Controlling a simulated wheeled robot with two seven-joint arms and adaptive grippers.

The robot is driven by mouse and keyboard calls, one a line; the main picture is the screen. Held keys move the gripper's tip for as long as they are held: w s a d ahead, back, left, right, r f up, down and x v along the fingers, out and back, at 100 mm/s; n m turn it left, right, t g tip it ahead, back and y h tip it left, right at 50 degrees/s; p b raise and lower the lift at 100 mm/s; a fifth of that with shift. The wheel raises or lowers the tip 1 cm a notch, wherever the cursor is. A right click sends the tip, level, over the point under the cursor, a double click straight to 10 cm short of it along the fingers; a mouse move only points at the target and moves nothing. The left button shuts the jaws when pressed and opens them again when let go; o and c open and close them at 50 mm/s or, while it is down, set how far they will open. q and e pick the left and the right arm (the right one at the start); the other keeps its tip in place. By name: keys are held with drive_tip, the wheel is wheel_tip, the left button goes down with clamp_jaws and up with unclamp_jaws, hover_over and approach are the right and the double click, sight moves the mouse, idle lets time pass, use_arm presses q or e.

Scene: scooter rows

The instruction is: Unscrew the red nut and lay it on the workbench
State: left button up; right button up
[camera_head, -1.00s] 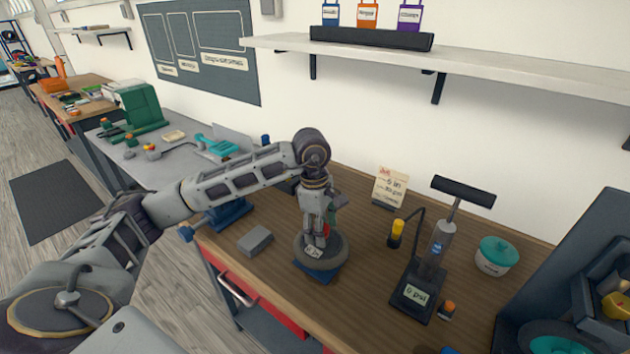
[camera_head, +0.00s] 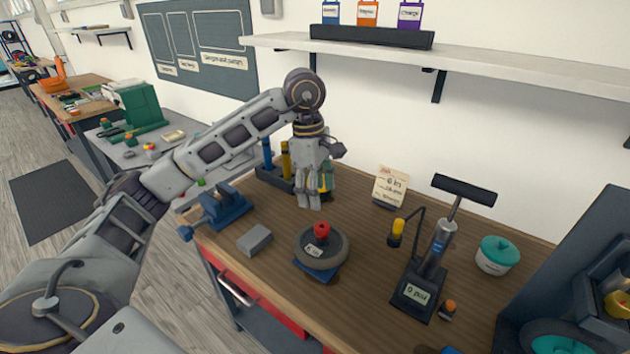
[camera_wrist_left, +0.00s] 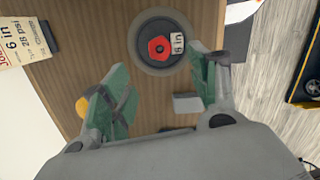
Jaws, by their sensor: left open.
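The red nut (camera_head: 322,229) sits at the centre of a small dark wheel (camera_head: 338,246), which lies flat on a blue stand (camera_head: 318,272) on the wooden workbench (camera_head: 370,262). The nut also shows in the left wrist view (camera_wrist_left: 159,48), with the wheel (camera_wrist_left: 180,65) around it and a "6 in" label beside it. My left gripper (camera_head: 311,203) hangs above the bench, behind and above the wheel, apart from the nut. In the left wrist view its green-padded fingers (camera_wrist_left: 165,110) are spread with nothing between them. My right gripper is not in view.
A grey block (camera_head: 255,240) and a blue vise (camera_head: 222,208) are left of the wheel. A pump with a gauge (camera_head: 416,295), a job card (camera_head: 390,186) and a teal-lidded pot (camera_head: 496,256) are to the right. Bare bench lies between wheel and pump.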

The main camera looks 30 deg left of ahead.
use_arm(q)
wheel_tip(320, 180, up, 2)
drive_tip(key=shift+a+r+m, duration=0.15)
drive_tip(key=shift+m, duration=0.25)
drive_tip(key=shift+m, duration=0.3)
drive_tip(key=shift+a, duration=0.15)
drive_tip(key=shift+m, duration=0.3)
drive_tip(key=shift+m+g+y+p, duration=0.4)
drive_tip(key=shift+m+p, duration=0.5)
drive_tip(key=shift+m, duration=4.45)
drive_tip(key=shift+m+g+y+p, duration=0.4)
drive_tip(key=shift+m+p, duration=0.5)
drive_tip(key=shift+m, duration=4.45)
